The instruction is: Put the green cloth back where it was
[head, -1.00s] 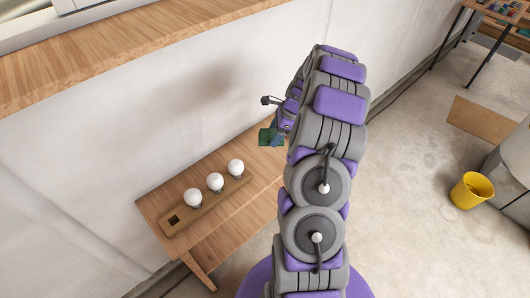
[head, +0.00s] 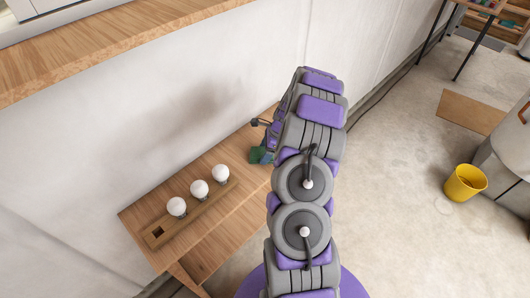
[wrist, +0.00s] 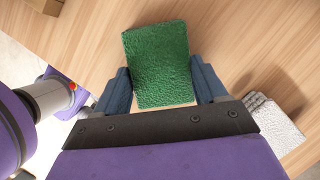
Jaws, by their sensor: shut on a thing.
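The green cloth (wrist: 160,62) is a bright green, crinkled, roughly rectangular piece. In the wrist view it lies between the two blue fingers of my gripper (wrist: 161,80), which is shut on it. Pale wood of the low table (wrist: 90,35) shows behind and around the cloth. In the head view a small part of the green cloth (head: 258,155) shows at the end of my arm, over the right part of the table (head: 225,160). Most of my gripper is hidden there by the arm. I cannot tell whether the cloth touches the table.
A wooden holder (head: 158,234) with three white bulbs (head: 199,188) and one empty square hole stands on the table. A white textured item (wrist: 268,122) lies right of my gripper. A wooden shelf (head: 90,45) runs above; a yellow bucket (head: 464,183) stands on the floor.

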